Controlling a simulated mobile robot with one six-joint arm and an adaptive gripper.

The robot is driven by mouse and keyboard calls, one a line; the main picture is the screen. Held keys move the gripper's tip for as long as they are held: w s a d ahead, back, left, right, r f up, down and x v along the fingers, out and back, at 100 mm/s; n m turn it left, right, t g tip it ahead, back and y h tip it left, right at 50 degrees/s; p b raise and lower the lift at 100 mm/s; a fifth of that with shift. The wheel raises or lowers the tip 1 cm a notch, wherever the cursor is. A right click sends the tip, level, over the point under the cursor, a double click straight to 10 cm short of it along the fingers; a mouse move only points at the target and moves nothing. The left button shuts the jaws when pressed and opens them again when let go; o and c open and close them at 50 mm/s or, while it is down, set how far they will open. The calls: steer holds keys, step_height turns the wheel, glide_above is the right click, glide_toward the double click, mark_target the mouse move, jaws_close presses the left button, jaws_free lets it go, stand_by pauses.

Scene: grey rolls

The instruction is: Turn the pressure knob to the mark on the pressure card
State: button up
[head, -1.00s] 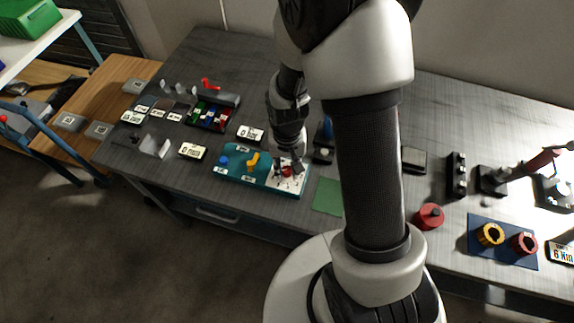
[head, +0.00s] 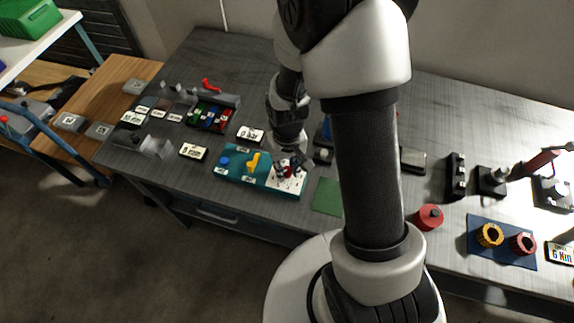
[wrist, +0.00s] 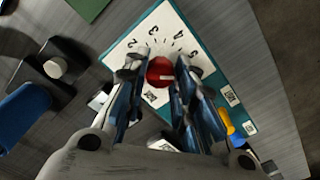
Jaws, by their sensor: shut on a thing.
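The red pressure knob (wrist: 160,72) sits on a white dial plate (wrist: 150,32) with tick marks and printed numbers, among them 2, 3, 4 and 5. A short pale line shows on the knob's top. My gripper (wrist: 163,66) is shut on the knob, one finger on each side. In the head view my gripper (head: 291,167) is over the white end of the teal panel (head: 235,176) and partly hides the knob. Two printed cards, one behind the panel (head: 250,134) and one to its left (head: 193,151), are too small to read surely.
A yellow lever (head: 253,162) and a blue knob (head: 224,161) are on the same panel, left of my gripper. A green mat (head: 327,196) lies to its right. A dark block with a blue part (wrist: 25,108) stands close by in the wrist view.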

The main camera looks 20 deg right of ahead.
mark_target(287, 170)
steer(key=shift+n, duration=2.1)
steer(key=o, duration=1.1)
steer(key=shift+c, duration=0.2)
step_height(287, 170, up, 12)
